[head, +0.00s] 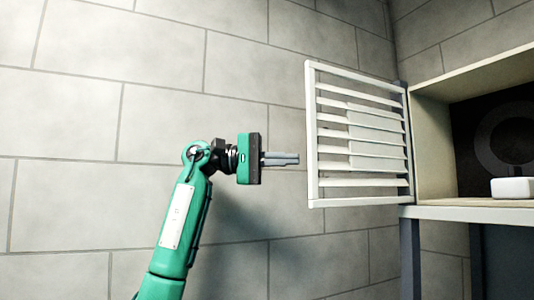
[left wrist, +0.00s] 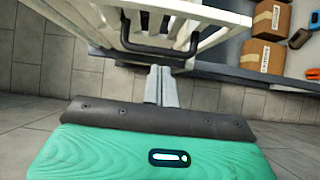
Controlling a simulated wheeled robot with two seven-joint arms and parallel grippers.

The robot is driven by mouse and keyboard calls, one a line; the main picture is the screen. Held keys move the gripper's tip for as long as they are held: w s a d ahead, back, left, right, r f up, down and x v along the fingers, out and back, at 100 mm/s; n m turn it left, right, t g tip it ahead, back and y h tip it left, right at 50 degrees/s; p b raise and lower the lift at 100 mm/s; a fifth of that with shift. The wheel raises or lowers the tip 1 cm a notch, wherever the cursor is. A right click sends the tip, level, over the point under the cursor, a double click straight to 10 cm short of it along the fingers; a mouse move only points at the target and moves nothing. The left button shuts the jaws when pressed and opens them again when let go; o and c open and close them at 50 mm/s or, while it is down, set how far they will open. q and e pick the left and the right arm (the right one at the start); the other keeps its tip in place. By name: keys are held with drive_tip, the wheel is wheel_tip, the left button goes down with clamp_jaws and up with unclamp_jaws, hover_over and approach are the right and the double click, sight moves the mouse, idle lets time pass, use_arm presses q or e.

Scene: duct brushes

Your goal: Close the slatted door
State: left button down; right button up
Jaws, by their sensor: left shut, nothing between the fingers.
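The white slatted door (head: 360,137) stands open, swung out to the left from the front of the cabinet box (head: 435,150). Its right edge meets the box's left front side. My left gripper (head: 297,159) is shut and empty, with its fingers pointing right, close to the door's free left edge. In the left wrist view the shut fingers (left wrist: 161,75) lie just short of a dark handle (left wrist: 160,40) on the slatted door (left wrist: 215,18). I cannot tell whether they touch the door. My right gripper is not in view.
The box is open at the front, with a dark round fitting (head: 507,135) inside and a white block (head: 513,188) on its floor. Cardboard boxes (left wrist: 262,54) and small tools lie at right in the left wrist view. A tiled wall (head: 100,120) stands behind.

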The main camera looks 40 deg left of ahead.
use_arm(q)
drive_tip(key=x, duration=0.2)
drive_tip(key=shift+w+d+p, duration=0.15)
drive_tip(key=shift+d+p, duration=0.1)
drive_tip(key=shift+p, duration=0.1)
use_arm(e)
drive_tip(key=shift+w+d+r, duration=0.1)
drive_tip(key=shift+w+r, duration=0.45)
use_arm(q)
drive_tip(key=shift+d, duration=0.1)
